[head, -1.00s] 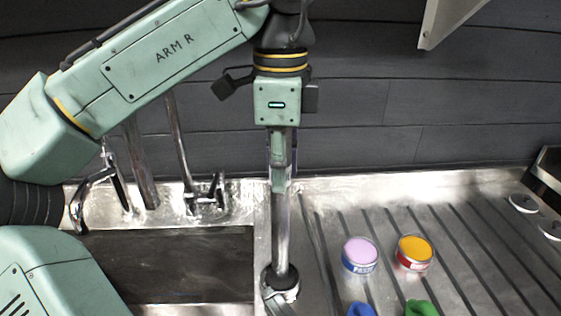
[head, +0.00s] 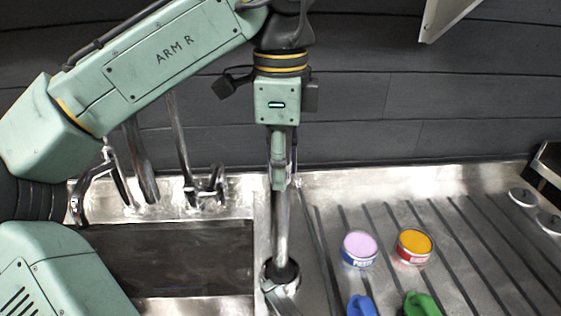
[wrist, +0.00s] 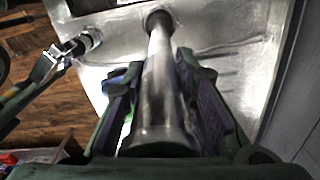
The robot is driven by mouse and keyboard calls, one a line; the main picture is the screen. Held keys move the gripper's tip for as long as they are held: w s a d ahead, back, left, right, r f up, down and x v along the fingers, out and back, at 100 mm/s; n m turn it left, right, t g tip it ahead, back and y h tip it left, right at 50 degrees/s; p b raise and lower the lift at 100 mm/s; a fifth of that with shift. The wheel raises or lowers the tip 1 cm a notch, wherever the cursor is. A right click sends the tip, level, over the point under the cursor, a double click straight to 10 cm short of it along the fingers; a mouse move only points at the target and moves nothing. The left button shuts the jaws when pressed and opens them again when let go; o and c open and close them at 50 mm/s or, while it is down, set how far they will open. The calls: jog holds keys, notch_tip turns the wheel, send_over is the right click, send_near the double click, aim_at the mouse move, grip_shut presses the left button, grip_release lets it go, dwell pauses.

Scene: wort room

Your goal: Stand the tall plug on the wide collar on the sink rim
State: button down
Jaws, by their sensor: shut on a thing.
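The tall plug is a long, shiny metal tube (head: 281,235) standing nearly upright. My gripper (head: 279,170) is shut on its upper part. In the wrist view the tube (wrist: 158,85) runs between my two fingers to a dark ring at its far end. The wide collar (head: 266,277) seems to be that dark-and-silver ring on the sink rim, at the tube's foot. The foot overlaps the ring in both views; I cannot tell whether it rests on it or hangs just above. The sink rim (head: 262,225) is bare metal around it.
The sink basin (head: 175,262) is on the left, with chrome taps (head: 208,190) behind. On the ribbed drainboard stand a lilac-topped tin (head: 360,248) and an orange-topped tin (head: 414,246). A blue item (head: 361,306) and a green item (head: 422,304) lie in front.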

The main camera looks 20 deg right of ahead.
jog(key=shift+f, duration=0.65)
dwell(0.7)
jog(key=c, duration=1.2)
grip_release()
